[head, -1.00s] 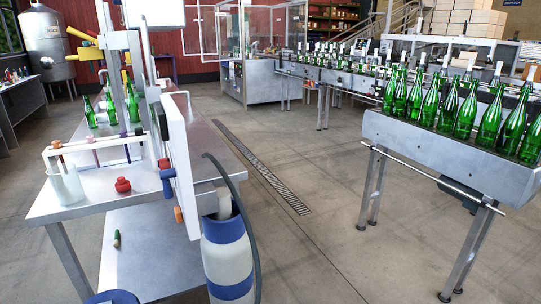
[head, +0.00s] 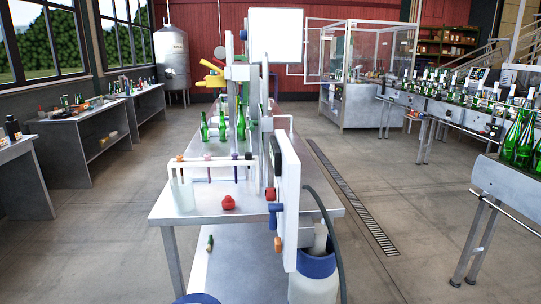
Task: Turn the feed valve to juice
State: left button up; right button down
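A metal bench (head: 160,209) stands in the middle of the head view and carries a filling machine with a white panel (head: 289,200). Near the panel's left edge are a red-capped piece (head: 270,193), a blue knob (head: 275,208) and an orange knob (head: 278,243). A white rail with coloured-capped tubes (head: 208,159) stands left of the panel. A yellow handle-like part (head: 213,80) sits behind the post. I cannot tell which part is the feed valve, and no juice label is readable. Neither of my grippers is in view.
A white beaker (head: 182,194) and a red knob-like piece (head: 229,202) are on the bench front. A blue-and-white drum (head: 315,277) with a dark hose stands at its right. A conveyor with green bottles (head: 519,140) is far right. Floor is clear on both sides.

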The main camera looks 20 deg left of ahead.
aim_at(252, 123)
jog(key=k+j+z, duration=0.1)
jog(key=j, duration=0.35)
jog(key=j+z, duration=0.1)
jog(key=j, duration=0.3)
jog(key=k+j, duration=0.15)
jog(key=j, duration=0.3)
jog(key=k+j+z, duration=0.15)
jog(key=j, duration=0.25)
jog(key=k+j+z, duration=0.1)
jog(key=j, duration=0.3)
jog(key=k+j+z, duration=0.1)
jog(key=j, duration=0.3)
jog(key=k+j, duration=0.2)
jog(key=j, duration=0.2)
jog(key=j+z, duration=0.2)
jog(key=z, duration=0.3)
jog(key=i+j+z, duration=0.1)
jog(key=j+z, duration=0.15)
jog(key=z, duration=0.25)
jog(key=j+z, duration=0.2)
jog(key=j, duration=0.25)
jog(key=k+j+z, duration=0.2)
jog(key=j, duration=0.25)
jog(key=j+z, duration=0.1)
jog(key=j, duration=0.35)
jog(key=k+j+z, duration=0.1)
jog(key=j, duration=0.35)
